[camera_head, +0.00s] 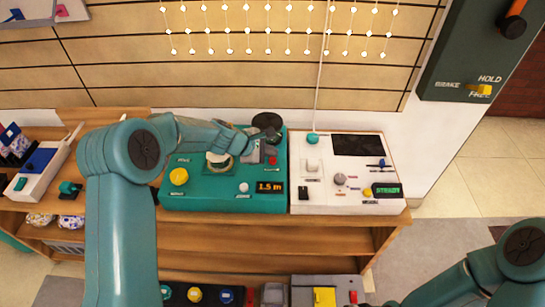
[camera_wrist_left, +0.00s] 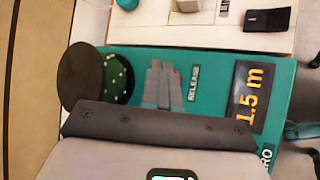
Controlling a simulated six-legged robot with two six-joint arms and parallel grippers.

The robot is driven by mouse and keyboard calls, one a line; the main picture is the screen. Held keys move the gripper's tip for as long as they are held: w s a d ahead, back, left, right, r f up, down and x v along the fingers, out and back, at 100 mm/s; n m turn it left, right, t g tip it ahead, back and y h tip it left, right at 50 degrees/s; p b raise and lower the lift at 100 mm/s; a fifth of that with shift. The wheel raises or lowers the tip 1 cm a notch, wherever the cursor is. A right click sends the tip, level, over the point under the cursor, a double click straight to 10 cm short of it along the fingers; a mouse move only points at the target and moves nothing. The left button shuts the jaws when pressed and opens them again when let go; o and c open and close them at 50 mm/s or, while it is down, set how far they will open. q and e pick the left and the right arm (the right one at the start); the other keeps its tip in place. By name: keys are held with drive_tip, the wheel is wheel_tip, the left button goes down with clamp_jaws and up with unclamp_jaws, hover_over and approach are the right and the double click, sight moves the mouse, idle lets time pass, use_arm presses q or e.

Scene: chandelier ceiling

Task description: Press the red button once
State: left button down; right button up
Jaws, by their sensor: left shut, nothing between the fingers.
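The red button (camera_head: 272,160) is a small red spot on the right part of the teal panel (camera_head: 210,201). My left gripper (camera_head: 262,150) is over the panel, with its fingers together and empty, right beside the button. In the left wrist view the closed grey fingers (camera_wrist_left: 162,85) cover most of the button, and only a sliver of red (camera_wrist_left: 177,72) shows past them, near the RELEASE label. I cannot tell whether the fingertips touch the button. My right arm shows at the lower right, but its gripper is out of the picture.
A black round part (camera_head: 267,121) stands at the panel's back edge. The panel also bears a yellow knob (camera_head: 179,176), a white knob (camera_head: 244,187) and a display reading 1.5 m (camera_head: 270,188). A white panel (camera_head: 333,203) with several controls adjoins on the right.

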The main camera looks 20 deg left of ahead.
sight(270, 161)
use_arm(q)
wheel_tip(270, 161, up, 5)
drive_tip(key=p, duration=0.4)
drive_tip(key=shift+p, duration=0.3)
idle(0.6)
